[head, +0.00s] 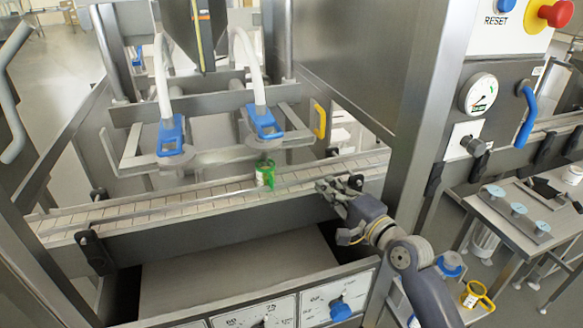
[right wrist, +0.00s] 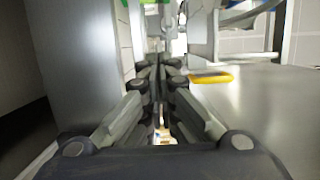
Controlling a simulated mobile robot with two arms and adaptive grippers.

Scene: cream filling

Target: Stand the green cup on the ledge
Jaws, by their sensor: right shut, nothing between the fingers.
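The green cup (head: 265,174) stands upright on the tiled conveyor strip (head: 150,205), near its front rail and below the blue-clipped nozzles. It has a pale label on its left side. My right gripper (head: 338,187) is to the right of the cup, apart from it, above the front edge of the conveyor. It is shut and empty. In the right wrist view its fingers (right wrist: 160,68) lie close together, and a bit of green shows at the top edge. Which surface is the ledge I cannot tell for certain. My left gripper is not in view.
Two blue nozzle clips (head: 173,136) on white hoses hang over the conveyor. A steel post (head: 425,110) stands right of my right gripper. A panel with dials (head: 335,300) is below. A yellow cup (head: 474,295) stands low at the right.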

